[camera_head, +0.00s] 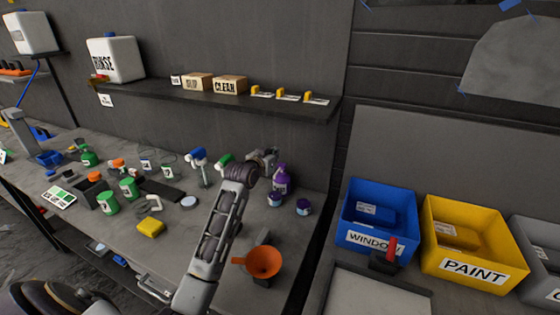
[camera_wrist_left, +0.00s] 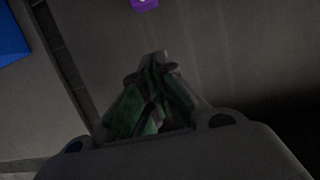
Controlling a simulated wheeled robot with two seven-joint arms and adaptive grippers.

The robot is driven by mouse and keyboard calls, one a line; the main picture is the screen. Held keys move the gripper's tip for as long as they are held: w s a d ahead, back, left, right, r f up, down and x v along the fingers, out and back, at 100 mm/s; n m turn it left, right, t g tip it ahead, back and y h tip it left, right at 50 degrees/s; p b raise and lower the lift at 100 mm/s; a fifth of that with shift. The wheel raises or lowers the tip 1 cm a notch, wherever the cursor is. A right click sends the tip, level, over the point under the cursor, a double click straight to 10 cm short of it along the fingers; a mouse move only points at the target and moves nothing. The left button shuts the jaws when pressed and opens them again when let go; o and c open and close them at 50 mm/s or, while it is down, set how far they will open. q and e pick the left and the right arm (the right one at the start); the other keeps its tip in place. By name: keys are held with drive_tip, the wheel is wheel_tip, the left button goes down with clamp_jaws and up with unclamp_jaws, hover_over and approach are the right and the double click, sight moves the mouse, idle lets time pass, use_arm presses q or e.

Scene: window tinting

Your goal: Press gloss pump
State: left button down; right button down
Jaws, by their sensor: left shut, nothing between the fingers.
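A purple pump bottle (camera_head: 281,183) stands upright on the bench near the back wall in the head view. Its label is too small to read, so I cannot confirm that it is the gloss pump. My left gripper (camera_head: 268,158) is just left of the bottle's top, roughly at pump height; I cannot tell whether they touch. In the left wrist view the gripper's fingers (camera_wrist_left: 155,62) are shut together with nothing between them. A purple thing (camera_wrist_left: 145,4) shows at the top edge there, mostly cut off. My right gripper is not in view.
Small purple jars (camera_head: 303,207) stand beside the bottle. Spray bottles with blue (camera_head: 197,155) and green heads stand left of my arm. An orange funnel (camera_head: 263,262) is in front. A shelf (camera_head: 300,107) overhangs behind. Blue (camera_head: 350,240) and yellow bins (camera_head: 432,260) are to the right.

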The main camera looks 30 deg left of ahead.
use_arm(q)
hover_over(280, 168)
drive_tip(key=shift+f+p, duration=0.3)
drive_tip(key=shift+f, duration=2.4)
